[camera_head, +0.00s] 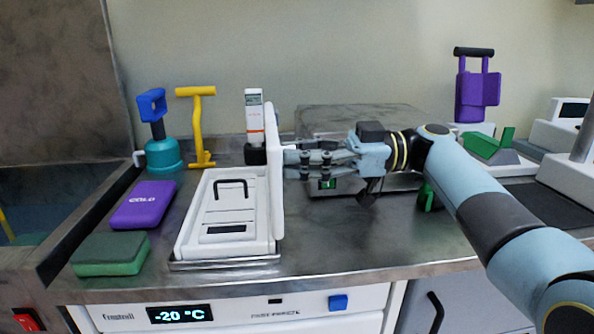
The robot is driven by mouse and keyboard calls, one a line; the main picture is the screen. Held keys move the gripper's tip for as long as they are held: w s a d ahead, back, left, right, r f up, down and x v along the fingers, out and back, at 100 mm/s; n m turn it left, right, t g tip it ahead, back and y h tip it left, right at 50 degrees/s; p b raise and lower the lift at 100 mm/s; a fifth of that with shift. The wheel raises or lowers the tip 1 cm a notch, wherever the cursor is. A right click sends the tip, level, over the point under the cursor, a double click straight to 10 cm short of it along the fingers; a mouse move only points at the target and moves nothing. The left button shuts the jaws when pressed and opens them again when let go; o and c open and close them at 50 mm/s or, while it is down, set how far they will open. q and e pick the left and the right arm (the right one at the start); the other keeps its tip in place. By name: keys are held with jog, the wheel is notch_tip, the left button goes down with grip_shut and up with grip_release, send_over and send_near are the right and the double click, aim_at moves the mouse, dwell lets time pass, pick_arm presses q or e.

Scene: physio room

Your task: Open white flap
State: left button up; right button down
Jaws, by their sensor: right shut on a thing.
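The white flap (273,172) stands upright, edge-on to me, along the right side of a white unit (183,232) set into the steel counter. The unit's top is uncovered and shows a black handle (231,184) and a small dark window. My right gripper (290,158) reaches in from the right and is shut at the right face of the flap, on what looks like its handle. The fingers hide most of that handle. My left gripper is not in view.
A purple COLD pack (143,204) and a green sponge (111,253) lie left of the unit. A teal-and-blue pump (160,140), a yellow T-handle (199,125) and a white-orange bottle (254,118) stand behind. A grey box (340,121) stands behind my gripper.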

jog(key=shift+f, duration=0.1)
dwell(0.3)
jog(key=c, duration=1)
grip_release()
jog(key=shift+a, duration=0.2)
jog(key=shift+o, duration=0.2)
jog(key=shift+d, duration=0.1)
jog(key=d, duration=1.2)
jog(key=shift+w, duration=0.35)
